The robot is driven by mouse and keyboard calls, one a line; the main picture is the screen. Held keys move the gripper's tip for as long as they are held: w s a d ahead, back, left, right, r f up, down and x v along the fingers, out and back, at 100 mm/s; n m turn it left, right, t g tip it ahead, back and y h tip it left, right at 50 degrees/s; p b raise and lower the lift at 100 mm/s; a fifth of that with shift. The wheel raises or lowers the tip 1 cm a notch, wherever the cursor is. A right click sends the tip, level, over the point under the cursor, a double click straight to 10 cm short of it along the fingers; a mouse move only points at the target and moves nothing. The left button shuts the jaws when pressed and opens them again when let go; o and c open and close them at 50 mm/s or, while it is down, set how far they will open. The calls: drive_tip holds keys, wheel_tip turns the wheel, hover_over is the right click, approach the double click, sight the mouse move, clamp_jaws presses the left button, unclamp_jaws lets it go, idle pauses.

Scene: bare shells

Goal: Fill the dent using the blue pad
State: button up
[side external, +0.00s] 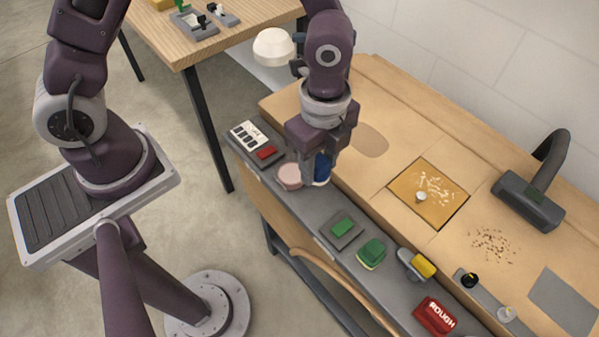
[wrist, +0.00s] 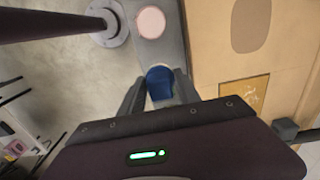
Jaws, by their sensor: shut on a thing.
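The blue pad (side external: 322,169) is between the fingers of my gripper (side external: 318,165), which is shut on it. It is at the grey ledge along the front of the workbench, just right of a round pink pad. In the wrist view the blue pad (wrist: 160,83) shows between the two dark fingers (wrist: 160,95). I cannot tell whether it still touches the ledge. A smooth darker oval patch (side external: 370,140), perhaps the dent, lies on the tan bench panel behind my gripper. The oval also shows in the wrist view (wrist: 250,25).
The pink pad (side external: 289,177) sits close to my gripper. Green pads (side external: 371,254), a yellow-topped block (side external: 422,265) and a red ROUGH block (side external: 434,316) line the ledge (side external: 310,215). A square recess (side external: 425,195) holds chips and a knob. A dark hooked tool (side external: 530,200) stands at right.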

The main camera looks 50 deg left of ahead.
drive_tip(key=a, duration=0.7)
hover_over(291, 173)
wheel_tip(291, 173, down, 6)
drive_tip(key=shift+r, duration=0.25)
drive_tip(key=shift+f, duration=0.7)
drive_tip(key=shift+f, duration=0.55)
idle(0.8)
drive_tip(key=shift+r, duration=0.1)
wheel_tip(291, 173, up, 7)
idle(0.6)
idle(0.3)
